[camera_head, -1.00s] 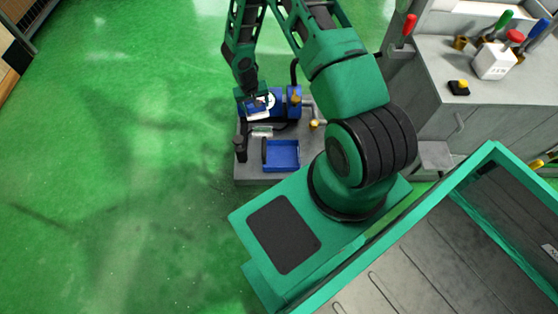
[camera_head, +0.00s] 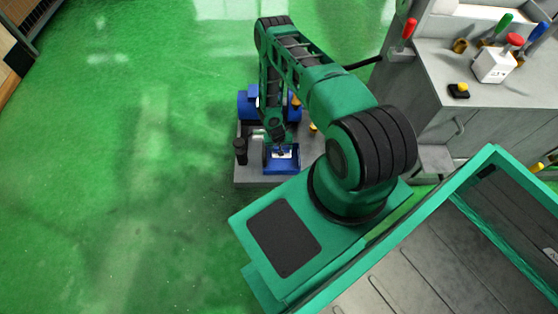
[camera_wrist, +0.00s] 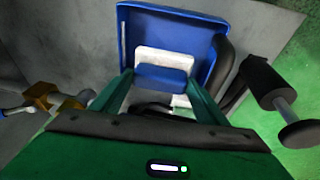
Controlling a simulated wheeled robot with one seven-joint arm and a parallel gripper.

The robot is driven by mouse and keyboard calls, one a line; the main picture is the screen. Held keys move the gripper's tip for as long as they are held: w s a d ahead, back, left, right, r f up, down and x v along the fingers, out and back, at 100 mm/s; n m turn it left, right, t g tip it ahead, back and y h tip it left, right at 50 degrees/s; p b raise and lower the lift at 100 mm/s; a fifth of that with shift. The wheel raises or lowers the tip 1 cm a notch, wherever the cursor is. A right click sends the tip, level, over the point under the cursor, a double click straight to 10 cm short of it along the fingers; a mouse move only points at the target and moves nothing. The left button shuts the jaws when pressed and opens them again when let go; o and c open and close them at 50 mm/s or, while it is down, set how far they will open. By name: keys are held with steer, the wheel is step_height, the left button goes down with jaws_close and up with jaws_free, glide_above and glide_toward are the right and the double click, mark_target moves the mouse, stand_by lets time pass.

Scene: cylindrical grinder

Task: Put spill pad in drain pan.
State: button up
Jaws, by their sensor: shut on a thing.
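The spill pad, a white pad with a blue block (camera_wrist: 163,76) on it, is in my gripper (camera_wrist: 162,82); its white part (camera_wrist: 165,57) shows beyond the fingers. My gripper is shut on the blue block. In the head view the pad (camera_head: 283,154) is a small white patch below my gripper (camera_head: 279,145). The drain pan (camera_head: 284,170) is a blue open tray on the grey base; it also shows in the wrist view (camera_wrist: 178,17). The pad is over or inside the pan; whether it touches the floor of the pan I cannot tell.
The grey base (camera_head: 250,174) carries a blue machine part (camera_head: 246,104) behind the pan and a black post (camera_head: 240,151) to its left. A brass fitting (camera_wrist: 42,93) is left in the wrist view. A grey cabinet (camera_head: 440,85) stands right. Green floor at left is clear.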

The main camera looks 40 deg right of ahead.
step_height(320, 180, down, 8)
steer(key=shift+f, duration=0.1)
stand_by(0.4)
steer(key=o, duration=0.7)
steer(key=shift+o, duration=0.2)
